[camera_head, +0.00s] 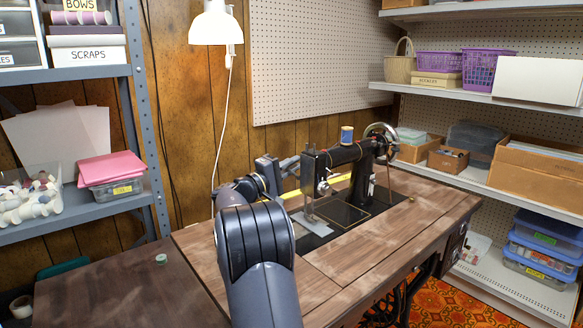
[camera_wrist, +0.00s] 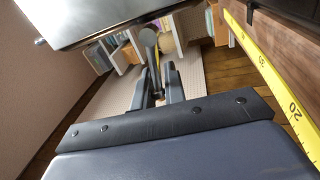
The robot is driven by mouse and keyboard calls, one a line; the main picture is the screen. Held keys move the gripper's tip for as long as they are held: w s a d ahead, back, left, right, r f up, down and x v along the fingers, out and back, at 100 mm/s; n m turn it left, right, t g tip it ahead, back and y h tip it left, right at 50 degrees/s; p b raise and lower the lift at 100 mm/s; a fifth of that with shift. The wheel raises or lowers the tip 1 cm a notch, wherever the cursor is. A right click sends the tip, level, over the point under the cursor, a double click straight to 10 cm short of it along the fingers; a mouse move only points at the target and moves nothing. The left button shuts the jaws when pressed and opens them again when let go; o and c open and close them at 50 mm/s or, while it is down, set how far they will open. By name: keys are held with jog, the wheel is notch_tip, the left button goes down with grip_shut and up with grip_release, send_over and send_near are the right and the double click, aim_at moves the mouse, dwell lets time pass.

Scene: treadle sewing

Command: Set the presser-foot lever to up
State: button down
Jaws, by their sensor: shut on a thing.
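The black sewing machine (camera_head: 340,155) stands on the wooden table, its head end toward the left. My gripper (camera_head: 294,162) reaches in at the left side of that head, behind it. In the wrist view my gripper's two fingers (camera_wrist: 158,84) are closed around a slim bar with a rounded end, which looks like the presser-foot lever (camera_wrist: 149,38). In the head view the lever is hidden, so I cannot tell whether it is up or down. A shiny metal face of the machine (camera_wrist: 85,18) lies close above the fingers in the wrist view.
A blue thread spool (camera_head: 347,135) stands on the machine's arm. The wooden tabletop (camera_head: 395,232) is clear in front. A white lamp (camera_head: 215,25) hangs above.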

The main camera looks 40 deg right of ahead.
jog(key=c, duration=1.5)
grip_release()
jog(key=shift+o, duration=0.2)
jog(key=s+p+v, duration=0.1)
jog(key=v, duration=0.9)
jog(key=shift+w+a+p, duration=0.4)
jog(key=shift+w, duration=0.05)
jog(key=w+b+x, duration=0.1)
jog(key=x, duration=0.9)
jog(key=shift+s+d+n, duration=0.4)
jog(key=shift+s+d, duration=0.05)
jog(key=shift+f, duration=0.15)
jog(key=shift+a+m+b, duration=0.1)
jog(key=shift+m+b, duration=0.2)
jog(key=shift+b, duration=0.1)
